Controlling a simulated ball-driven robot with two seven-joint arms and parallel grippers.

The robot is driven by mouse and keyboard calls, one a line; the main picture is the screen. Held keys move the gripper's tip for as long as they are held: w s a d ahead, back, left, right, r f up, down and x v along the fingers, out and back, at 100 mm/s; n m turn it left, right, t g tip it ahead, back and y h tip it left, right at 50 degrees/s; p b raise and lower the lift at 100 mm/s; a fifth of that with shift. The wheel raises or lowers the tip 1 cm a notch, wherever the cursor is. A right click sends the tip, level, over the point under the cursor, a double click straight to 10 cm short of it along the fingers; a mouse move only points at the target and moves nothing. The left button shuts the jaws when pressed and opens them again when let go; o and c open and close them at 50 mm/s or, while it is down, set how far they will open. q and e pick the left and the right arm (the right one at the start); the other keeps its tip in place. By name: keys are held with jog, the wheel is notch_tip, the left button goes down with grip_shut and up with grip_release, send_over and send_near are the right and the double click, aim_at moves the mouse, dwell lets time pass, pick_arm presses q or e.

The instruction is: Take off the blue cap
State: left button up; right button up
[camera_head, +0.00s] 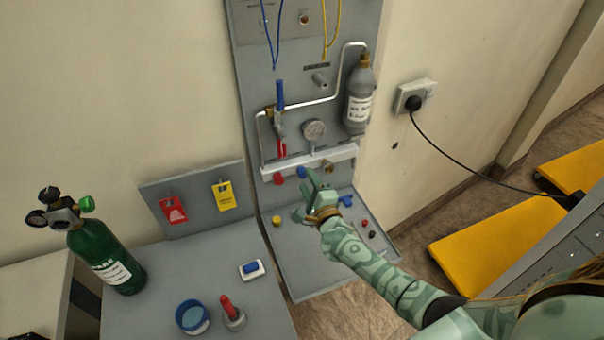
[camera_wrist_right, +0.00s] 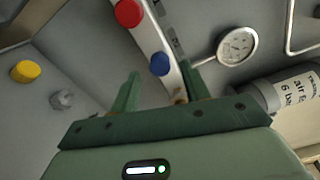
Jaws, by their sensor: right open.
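The blue cap (camera_head: 301,172) sits on the lower side of the pale manifold bar (camera_head: 335,155), right of a red cap (camera_head: 278,179). In the right wrist view the blue cap (camera_wrist_right: 160,63) appears between the open fingertips, on the bar's edge. My right gripper (camera_head: 306,194) is open and empty, just below and in front of the blue cap. I cannot tell how far the fingers are from it. The red cap (camera_wrist_right: 128,13) also shows up and left of the blue one in the wrist view. My left gripper is not in view.
A pressure gauge (camera_head: 314,130) and a grey bottle (camera_head: 358,100) are above the bar. A yellow cap (camera_head: 277,221) is on the panel below. A green cylinder (camera_head: 108,258), a blue cup (camera_head: 192,317) and a red-handled item (camera_head: 231,313) stand at the left.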

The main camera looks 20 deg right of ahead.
jog(key=shift+m, duration=0.3)
jog(key=shift+f+m+b, duration=0.15)
jog(key=shift+m+b, duration=0.3)
jog(key=shift+m, duration=1.25)
jog(key=shift+m+b, duration=0.45)
jog(key=shift+m, duration=1.05)
jog(key=shift+m+b, duration=0.35)
jog(key=shift+m, duration=0.45)
